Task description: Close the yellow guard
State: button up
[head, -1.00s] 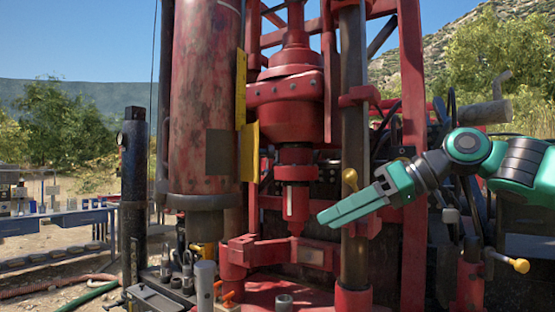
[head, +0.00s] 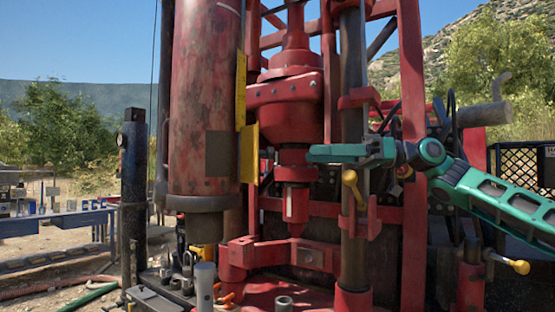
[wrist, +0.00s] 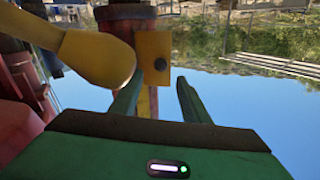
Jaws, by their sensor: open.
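The yellow guard shows in the head view as narrow upright yellow plates, an upper one (head: 241,90) and a lower one (head: 249,152), along the right side of the large red cylinder (head: 205,95). In the wrist view, where the scene is upside down, a yellow plate (wrist: 153,58) with a dark round spot lies ahead of the fingers. My gripper (head: 312,153) points left in front of the red drill head, to the right of the lower plate. Its fingers (wrist: 158,92) are apart with nothing between them. I cannot tell its depth gap to the plate.
A yellow knob (head: 350,178) on a handle stands just below my gripper and looms close in the wrist view (wrist: 97,60). A vertical steel column (head: 355,225) and a red frame post (head: 411,90) stand near my arm. The red drill head (head: 290,105) is behind.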

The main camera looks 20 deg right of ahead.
send_near(254, 154)
jog(key=a, duration=0.4)
jog(key=shift+s+a, duration=0.2)
jog(key=shift+c, duration=0.3)
grip_shut()
